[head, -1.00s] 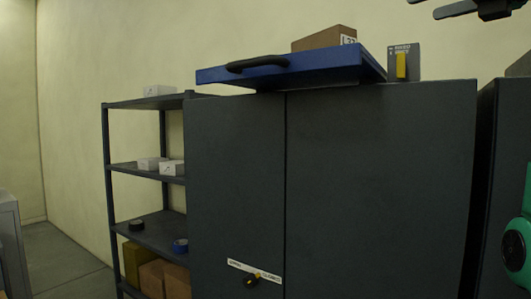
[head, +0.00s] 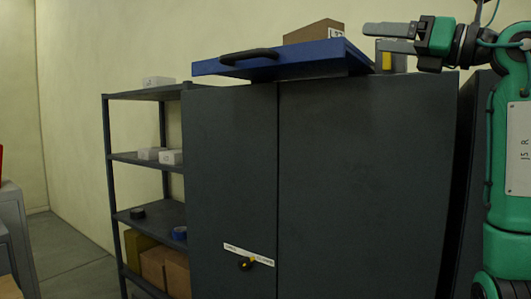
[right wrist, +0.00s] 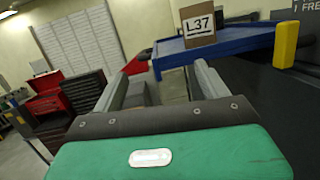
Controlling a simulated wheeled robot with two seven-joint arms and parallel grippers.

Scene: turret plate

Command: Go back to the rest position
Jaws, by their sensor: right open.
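My right gripper (head: 390,38) is at the upper right of the head view, its fingers pointing left. I cannot tell the exact gap to the tray. My left gripper is not in view.
The tray, with a black handle, lies on a dark cabinet (head: 365,170). A cardboard box (head: 312,32) marked L37 stands at the tray. A shelf rack (head: 150,215) with small white boxes, tape rolls and cartons is left. A red toolbox (right wrist: 45,90) shows in the wrist view.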

